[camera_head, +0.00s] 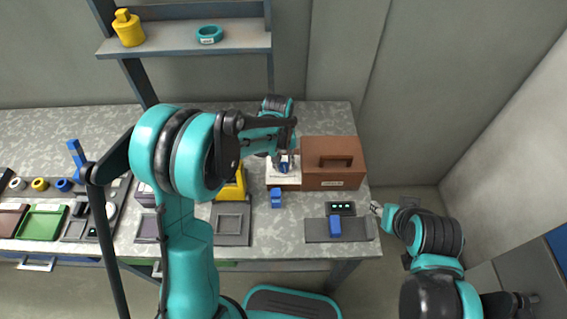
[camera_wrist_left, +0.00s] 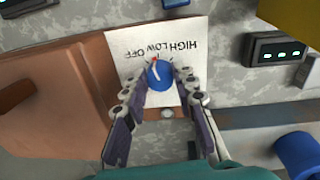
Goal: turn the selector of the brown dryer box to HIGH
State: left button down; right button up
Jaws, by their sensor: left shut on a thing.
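The brown dryer box (camera_head: 345,177) stands at the right end of the worktable, with a handle on top. Its white selector panel (camera_head: 270,178) is at its left side; the panel also shows in the left wrist view (camera_wrist_left: 120,42). The panel reads HIGH, LOW, OFF, upside down in the wrist view. My left gripper (camera_wrist_left: 160,88) is shut on the blue selector knob (camera_wrist_left: 159,76), one finger on each side. The knob's pale and red pointer appears to face the middle label, LOW. My right gripper (camera_head: 377,209) hangs off the table's right edge, too small to read.
A grey pad with a blue block (camera_head: 335,227) and a display with green lights (camera_head: 341,208) lie in front of the box. Another blue block (camera_head: 276,198) stands nearby. Trays (camera_head: 43,222) are at the left, a shelf (camera_head: 180,40) above.

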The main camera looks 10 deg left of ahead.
aim_at(282, 163)
pick_arm(q)
jog(key=m, duration=0.6)
jog(key=shift+a, duration=0.1)
jog(key=m, duration=0.5)
jog(key=shift+w+m+g, duration=0.15)
jog(key=shift+m+g, duration=0.15)
jog(key=shift+m, duration=0.1)
jog(key=c, duration=1.2)
grip_release()
jog(key=shift+r, duration=0.15)
jog(key=r, duration=1.1)
jog(key=shift+w+a+r, duration=0.2)
jog(key=shift+a+r, duration=0.05)
jog(key=shift+r, duration=0.1)
